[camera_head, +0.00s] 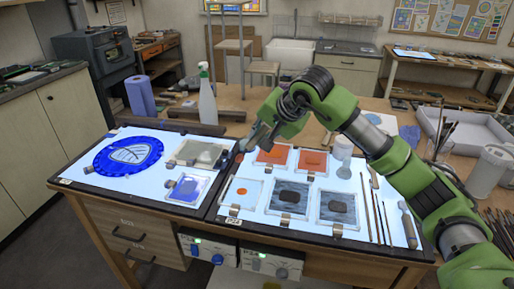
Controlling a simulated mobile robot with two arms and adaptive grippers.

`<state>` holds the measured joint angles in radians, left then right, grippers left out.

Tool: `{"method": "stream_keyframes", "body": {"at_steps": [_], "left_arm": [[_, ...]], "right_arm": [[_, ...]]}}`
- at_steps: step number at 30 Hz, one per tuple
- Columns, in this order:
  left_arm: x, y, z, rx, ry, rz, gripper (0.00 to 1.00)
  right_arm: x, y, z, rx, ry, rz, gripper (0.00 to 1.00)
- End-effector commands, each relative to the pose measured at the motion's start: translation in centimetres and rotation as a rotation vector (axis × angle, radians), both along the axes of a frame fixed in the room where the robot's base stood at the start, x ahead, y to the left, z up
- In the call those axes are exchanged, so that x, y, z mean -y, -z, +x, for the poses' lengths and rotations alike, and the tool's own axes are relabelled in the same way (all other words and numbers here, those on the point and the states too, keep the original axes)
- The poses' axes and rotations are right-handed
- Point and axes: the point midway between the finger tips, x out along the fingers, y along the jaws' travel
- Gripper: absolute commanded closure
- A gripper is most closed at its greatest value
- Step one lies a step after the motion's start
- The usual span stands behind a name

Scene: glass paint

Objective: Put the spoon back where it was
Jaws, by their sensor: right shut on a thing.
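My right arm comes in from the right and reaches across the light table. Its gripper (249,141) is over the far middle of the table, near the gap between the two lit panels. It is shut on a small, thin thing, which looks like the spoon (235,156), held low near the panel edge. The spoon is small and partly hidden by the fingers, so its exact tilt and whether it touches the table cannot be told. My left gripper is not in view.
A spray bottle (207,100) and blue roll (140,97) stand behind.

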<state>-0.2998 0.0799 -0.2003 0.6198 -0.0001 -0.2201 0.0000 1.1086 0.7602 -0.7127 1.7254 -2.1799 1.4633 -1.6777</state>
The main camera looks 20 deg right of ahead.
Motion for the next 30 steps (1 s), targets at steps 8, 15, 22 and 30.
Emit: {"method": "stream_keyframes", "body": {"at_steps": [8,15,22,30], "left_arm": [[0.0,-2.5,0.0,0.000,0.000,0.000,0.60],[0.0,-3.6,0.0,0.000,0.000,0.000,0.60],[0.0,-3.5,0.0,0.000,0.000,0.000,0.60],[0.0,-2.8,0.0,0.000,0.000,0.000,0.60]], "right_arm": [[0.0,-3.9,0.0,0.001,0.001,0.001,1.00],[0.0,-5.7,0.0,0.000,0.002,0.000,1.00],[0.0,-5.7,0.0,0.000,0.002,0.000,1.00],[-0.6,-3.2,-1.5,-0.003,0.019,-0.003,1.00]]}}
